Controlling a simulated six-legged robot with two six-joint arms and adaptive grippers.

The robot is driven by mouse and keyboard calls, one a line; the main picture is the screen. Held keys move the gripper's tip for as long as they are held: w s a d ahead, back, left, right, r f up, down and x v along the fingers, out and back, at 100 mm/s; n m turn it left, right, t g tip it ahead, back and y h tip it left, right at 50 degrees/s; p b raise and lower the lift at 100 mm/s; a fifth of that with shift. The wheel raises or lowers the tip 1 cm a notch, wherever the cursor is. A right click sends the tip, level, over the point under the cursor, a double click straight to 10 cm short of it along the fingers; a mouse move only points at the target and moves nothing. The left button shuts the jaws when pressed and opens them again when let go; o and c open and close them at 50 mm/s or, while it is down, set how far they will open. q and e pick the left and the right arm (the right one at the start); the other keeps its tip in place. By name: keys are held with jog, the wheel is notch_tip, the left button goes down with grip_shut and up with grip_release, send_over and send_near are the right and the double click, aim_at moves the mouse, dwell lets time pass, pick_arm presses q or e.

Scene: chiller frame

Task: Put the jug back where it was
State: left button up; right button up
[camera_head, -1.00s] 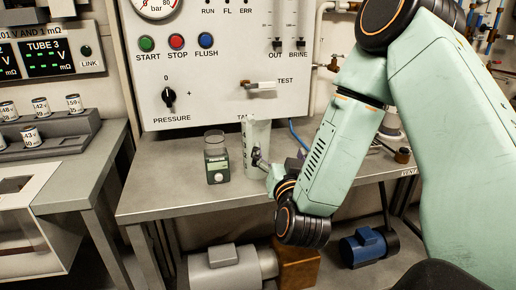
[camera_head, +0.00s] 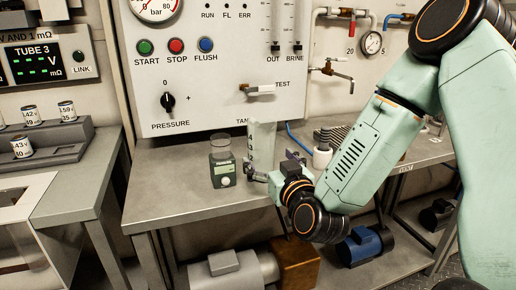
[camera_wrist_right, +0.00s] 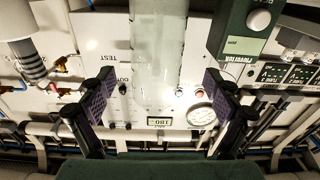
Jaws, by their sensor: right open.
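The jug (camera_head: 262,143) is a tall, translucent, whitish vessel. It stands upright on the grey metal bench (camera_head: 180,205), close to the panel. In the right wrist view the jug (camera_wrist_right: 158,60) appears upside down, beyond the fingers and midway between them. My right gripper (camera_head: 276,168) is open at the jug's lower front right side. In the wrist view its two dark fingers (camera_wrist_right: 158,88) are spread wide with clear gaps to the jug. Nothing is held in it. My left gripper is out of view.
A dark green device (camera_head: 223,175) with a clear cup on top stands just left of the jug. A white cylinder (camera_head: 322,153) stands to the right, near my forearm. The control panel (camera_head: 215,75) rises behind. The bench's front left is clear.

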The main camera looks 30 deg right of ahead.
jog(key=b+x, duration=0.2)
jog(key=x, duration=0.4)
jog(key=shift+w+d+f, duration=0.1)
jog(key=shift+w+d, duration=0.05)
jog(key=shift+d, duration=0.1)
jog(key=shift+w+d, duration=0.15)
jog(key=shift+w, duration=0.1)
jog(key=shift+c, duration=0.2)
jog(key=c, duration=1.4)
jog(key=shift+o, duration=0.2)
notch_tip(320, 180, up, 10)
jog(key=p, duration=0.4)
jog(key=shift+s, duration=0.1)
